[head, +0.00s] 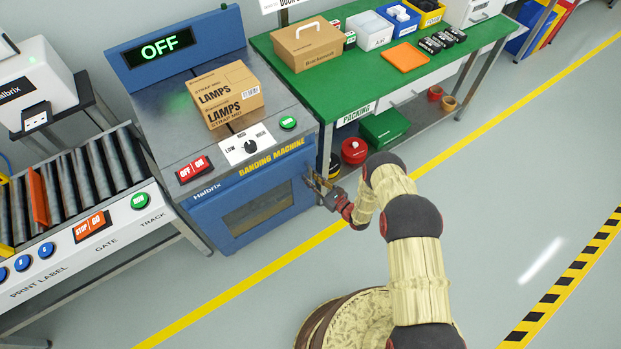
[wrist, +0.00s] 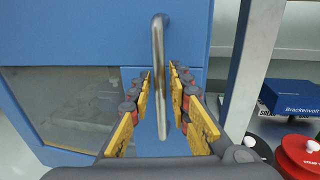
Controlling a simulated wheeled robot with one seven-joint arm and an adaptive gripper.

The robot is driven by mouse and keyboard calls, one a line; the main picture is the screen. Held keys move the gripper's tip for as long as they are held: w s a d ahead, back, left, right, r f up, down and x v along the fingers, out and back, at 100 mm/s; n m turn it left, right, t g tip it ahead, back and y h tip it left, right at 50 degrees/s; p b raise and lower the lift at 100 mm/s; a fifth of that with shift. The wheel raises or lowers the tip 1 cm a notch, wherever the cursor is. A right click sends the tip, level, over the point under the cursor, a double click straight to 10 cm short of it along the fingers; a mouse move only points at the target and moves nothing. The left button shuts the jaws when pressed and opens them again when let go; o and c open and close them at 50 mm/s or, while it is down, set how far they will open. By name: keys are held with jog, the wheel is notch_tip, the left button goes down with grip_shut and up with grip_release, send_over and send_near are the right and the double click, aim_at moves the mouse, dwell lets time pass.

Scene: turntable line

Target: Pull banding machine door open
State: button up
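The blue banding machine (head: 195,165) stands left of my arm, with its label on the front edge. Its door (head: 258,207) has a dark window and looks closed. In the wrist view the blue door (wrist: 75,85) fills the left and middle. A vertical metal handle (wrist: 158,75) stands on it. My gripper (wrist: 160,85) is open, with one yellow-padded finger on each side of the handle and a gap visible on both sides.
A green packing table (head: 350,75) stands to the right, its leg close to my gripper. A roller conveyor (head: 90,180) is on the left. The floor before the door is clear.

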grip_shut()
dwell(0.6)
